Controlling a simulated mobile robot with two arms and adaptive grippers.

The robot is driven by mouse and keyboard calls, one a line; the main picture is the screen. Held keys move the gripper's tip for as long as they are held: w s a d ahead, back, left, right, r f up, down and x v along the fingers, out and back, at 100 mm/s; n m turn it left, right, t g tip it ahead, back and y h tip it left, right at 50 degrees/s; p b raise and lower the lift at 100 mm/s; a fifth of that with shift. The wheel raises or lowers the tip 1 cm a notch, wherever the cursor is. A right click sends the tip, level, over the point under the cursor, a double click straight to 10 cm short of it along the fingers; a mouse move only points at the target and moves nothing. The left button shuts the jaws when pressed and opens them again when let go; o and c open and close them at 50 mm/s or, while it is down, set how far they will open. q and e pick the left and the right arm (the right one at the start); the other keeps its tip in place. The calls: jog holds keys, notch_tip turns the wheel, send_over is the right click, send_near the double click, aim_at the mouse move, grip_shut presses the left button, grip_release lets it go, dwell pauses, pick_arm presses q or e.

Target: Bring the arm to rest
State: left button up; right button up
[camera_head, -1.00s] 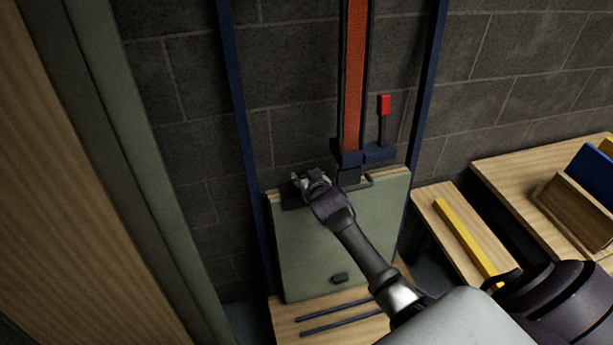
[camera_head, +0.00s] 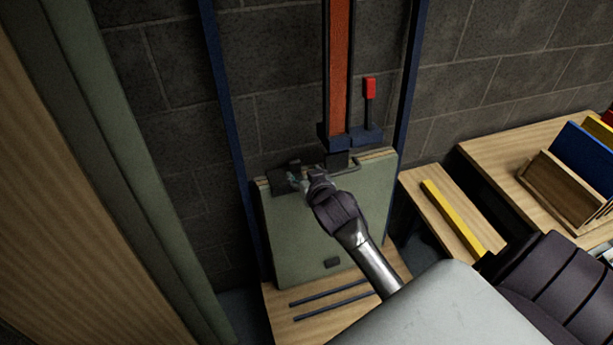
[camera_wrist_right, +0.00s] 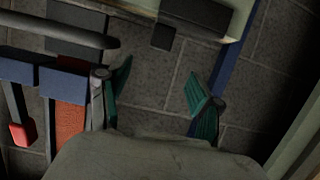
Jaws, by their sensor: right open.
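My right gripper (camera_head: 296,178) is in front of the upper edge of a green panel (camera_head: 290,240), near a dark bracket (camera_head: 284,184) at the panel's top left. In the right wrist view its two green-padded fingers (camera_wrist_right: 158,102) are spread wide with nothing between them. Whether the gripper touches the bracket cannot be told from the head view. My right arm reaches in from the lower right and covers part of the panel. My left gripper does not show.
An orange vertical strip (camera_head: 339,70) and a red-handled lever (camera_head: 369,90) stand above the panel. Blue posts (camera_head: 228,110) flank it. At right are a wooden bench (camera_head: 490,165), a yellow bar (camera_head: 452,217) and a wooden holder with colored boards (camera_head: 565,190). A tall green-edged panel (camera_head: 120,160) stands left.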

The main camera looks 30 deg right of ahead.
jog(key=shift+s+a+r, duration=0.15)
jog(key=shift+s+r, duration=0.1)
jog(key=shift+s, duration=0.25)
jog(key=s+a+f+n+g+y+b, duration=0.15)
jog(key=s+f, duration=0.35)
jog(key=f, duration=0.7)
jog(key=s+a+f+n+g+b, duration=0.1)
jog(key=s+a+f+g, duration=0.3)
jog(key=f, duration=0.8)
jog(key=s+f+n+g+y+b, duration=0.1)
jog(key=s+f, duration=0.5)
jog(key=f, duration=0.6)
jog(key=s+a+f+g, duration=0.1)
jog(key=s+f, duration=0.5)
jog(key=s, duration=0.4)
jog(key=s+a+f+n+g+b, duration=0.1)
jog(key=s+f+g, duration=0.1)
jog(key=s+f, duration=0.4)
jog(key=s+a+f+n+g+b, duration=0.1)
jog(key=s+f, duration=0.5)
jog(key=s, duration=0.9)
jog(key=shift+a+g+y, duration=0.15)
jog(key=shift+g+y, duration=0.3)
jog(key=shift+g, duration=0.2)
jog(key=shift+s+f, duration=0.1)
jog(key=shift+s, duration=0.05)
